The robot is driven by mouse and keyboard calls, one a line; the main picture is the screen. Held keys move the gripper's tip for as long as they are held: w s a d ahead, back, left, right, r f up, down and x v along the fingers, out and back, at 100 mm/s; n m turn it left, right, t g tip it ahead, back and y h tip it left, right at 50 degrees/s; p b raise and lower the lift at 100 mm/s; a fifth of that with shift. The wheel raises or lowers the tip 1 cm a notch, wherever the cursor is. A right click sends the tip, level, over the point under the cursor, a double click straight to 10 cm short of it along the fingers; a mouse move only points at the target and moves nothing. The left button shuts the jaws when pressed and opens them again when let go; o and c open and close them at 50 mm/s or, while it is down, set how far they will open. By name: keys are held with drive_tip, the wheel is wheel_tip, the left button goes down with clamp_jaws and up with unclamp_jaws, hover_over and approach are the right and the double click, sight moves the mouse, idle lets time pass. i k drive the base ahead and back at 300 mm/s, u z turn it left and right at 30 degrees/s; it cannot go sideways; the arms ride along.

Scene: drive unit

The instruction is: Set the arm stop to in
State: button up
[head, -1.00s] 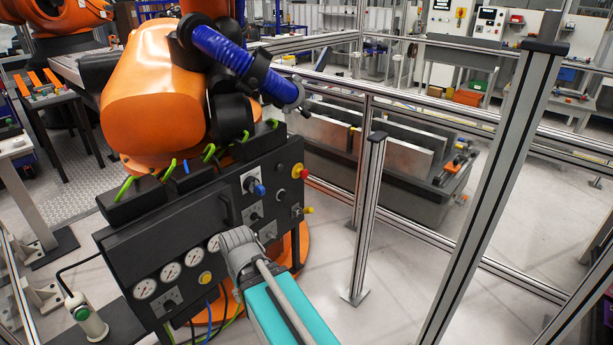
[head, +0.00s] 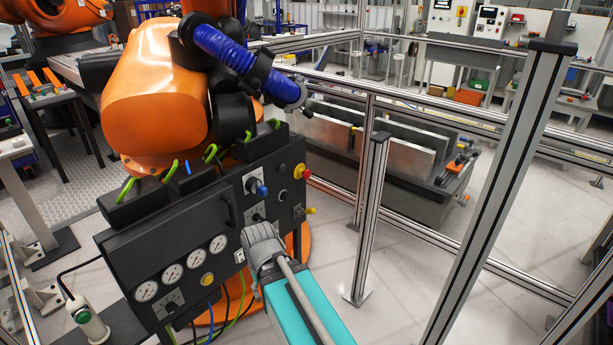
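The arm stop appears to be the red mushroom knob on a yellow base (head: 301,172), at the upper right of the black control panel (head: 165,235). Whether it is pressed in or out is too small to tell. My gripper (head: 257,238) is the grey end of my teal arm. It is in front of the panel's lower right part, below and left of the red knob, and does not touch the knob. Its fingers are not distinct, so I cannot tell whether it is open or shut.
The panel also has a blue knob (head: 258,188), a yellow-and-red handle (head: 306,211), a yellow button (head: 207,279) and several gauges (head: 172,273). A large orange robot (head: 155,95) stands behind it. A fence post (head: 370,215) stands right of the panel, with clear floor around it.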

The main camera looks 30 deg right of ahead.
sight(306, 174)
drive_tip(key=z, duration=0.05)
drive_tip(key=i, duration=1)
drive_tip(key=u, duration=0.05)
